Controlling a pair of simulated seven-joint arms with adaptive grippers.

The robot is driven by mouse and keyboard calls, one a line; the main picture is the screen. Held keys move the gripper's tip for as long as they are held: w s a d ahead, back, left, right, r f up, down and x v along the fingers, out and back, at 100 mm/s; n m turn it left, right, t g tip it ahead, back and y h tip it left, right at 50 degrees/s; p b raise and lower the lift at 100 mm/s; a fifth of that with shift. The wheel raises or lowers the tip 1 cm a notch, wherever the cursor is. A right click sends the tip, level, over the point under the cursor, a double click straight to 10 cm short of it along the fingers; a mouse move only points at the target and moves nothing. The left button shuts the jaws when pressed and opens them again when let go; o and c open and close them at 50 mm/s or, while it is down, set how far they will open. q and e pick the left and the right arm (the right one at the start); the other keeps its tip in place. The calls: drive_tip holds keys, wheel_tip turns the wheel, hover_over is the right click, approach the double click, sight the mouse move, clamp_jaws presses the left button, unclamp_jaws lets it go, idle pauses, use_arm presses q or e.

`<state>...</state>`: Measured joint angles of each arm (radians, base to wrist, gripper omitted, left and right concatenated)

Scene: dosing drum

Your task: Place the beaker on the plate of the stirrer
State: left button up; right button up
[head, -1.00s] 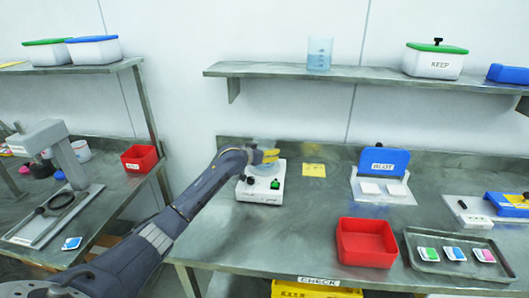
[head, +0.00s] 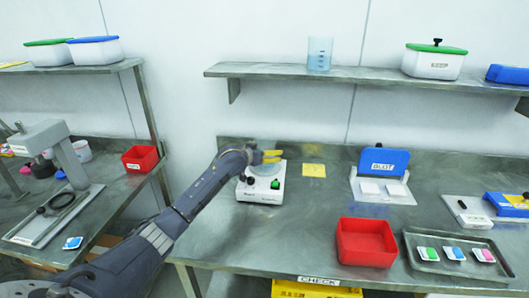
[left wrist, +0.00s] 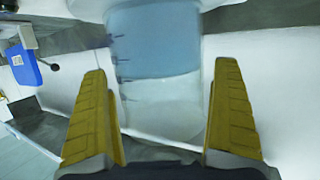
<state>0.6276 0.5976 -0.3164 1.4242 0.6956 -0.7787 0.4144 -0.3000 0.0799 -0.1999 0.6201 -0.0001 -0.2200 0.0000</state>
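A clear beaker with pale blue liquid (left wrist: 155,45) fills the middle of the left wrist view, which looks upside down. Its base appears to meet the white top of the stirrer (left wrist: 222,3); the exact contact is hard to see. In the head view, my left gripper (head: 272,156) is at the stirrer (head: 260,190), just over its plate, and the beaker there is barely visible. In the left wrist view, the yellow fingers (left wrist: 164,70) stand apart on either side of the beaker, with a gap on the right side. My right gripper is not in view.
Another beaker (head: 320,54) stands on the shelf (head: 280,70) above. A yellow note (head: 314,170) and the blue BLOT box (head: 384,160) are right of the stirrer. A red bin (head: 366,243) and a tray (head: 428,268) are in front right. The bench's front middle is clear.

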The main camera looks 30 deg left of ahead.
use_arm(q)
drive_tip(key=shift+s+d+f, duration=0.1)
drive_tip(key=shift+f, duration=0.4)
drive_tip(key=shift+s+d+f, duration=0.1)
drive_tip(key=shift+f, duration=0.35)
drive_tip(key=shift+w+r, duration=0.1)
drive_tip(key=shift+r, duration=0.35)
drive_tip(key=v, duration=0.8)
drive_tip(key=r+v, duration=0.1)
drive_tip(key=v, duration=0.3)
drive_tip(key=shift+w+a+r, duration=0.1)
drive_tip(key=shift+a, duration=0.15)
